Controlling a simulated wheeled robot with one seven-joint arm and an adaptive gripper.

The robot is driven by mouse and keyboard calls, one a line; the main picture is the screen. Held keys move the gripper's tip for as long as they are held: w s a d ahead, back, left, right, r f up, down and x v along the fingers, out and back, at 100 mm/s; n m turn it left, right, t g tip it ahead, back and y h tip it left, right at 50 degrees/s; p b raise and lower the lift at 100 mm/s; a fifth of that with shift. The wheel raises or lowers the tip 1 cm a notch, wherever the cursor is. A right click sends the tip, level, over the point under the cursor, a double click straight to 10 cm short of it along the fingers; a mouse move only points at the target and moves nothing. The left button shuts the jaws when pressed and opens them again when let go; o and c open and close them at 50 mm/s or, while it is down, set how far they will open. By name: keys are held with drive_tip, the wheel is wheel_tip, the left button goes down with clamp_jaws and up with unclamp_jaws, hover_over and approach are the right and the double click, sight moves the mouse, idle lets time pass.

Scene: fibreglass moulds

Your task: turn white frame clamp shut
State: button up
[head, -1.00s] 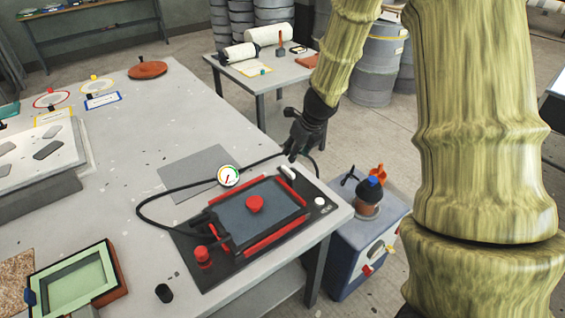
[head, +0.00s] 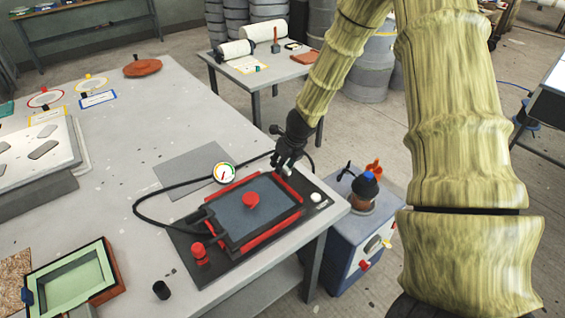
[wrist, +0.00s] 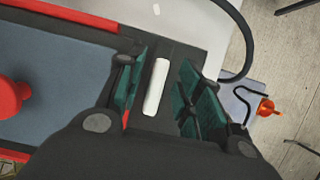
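The white frame clamp (wrist: 156,88) is a white bar on the black base beside the blue-grey panel (head: 250,215). In the wrist view it lies between my two green-padded fingers, with a gap to each. My gripper (wrist: 161,92) is open and points down over the clamp. I cannot tell how far above it the fingertips are. In the head view my gripper (head: 287,168) is at the far right corner of the black base (head: 318,211) and hides the clamp.
A red knob (head: 250,201) stands on the panel, with red strips along its edges. A round gauge (head: 224,173) and a black hose (head: 137,207) are beside it. A white knob (head: 316,197) is at the base's right end. A blue cart (head: 350,235) stands right of the table.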

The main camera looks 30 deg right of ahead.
clamp_jaws()
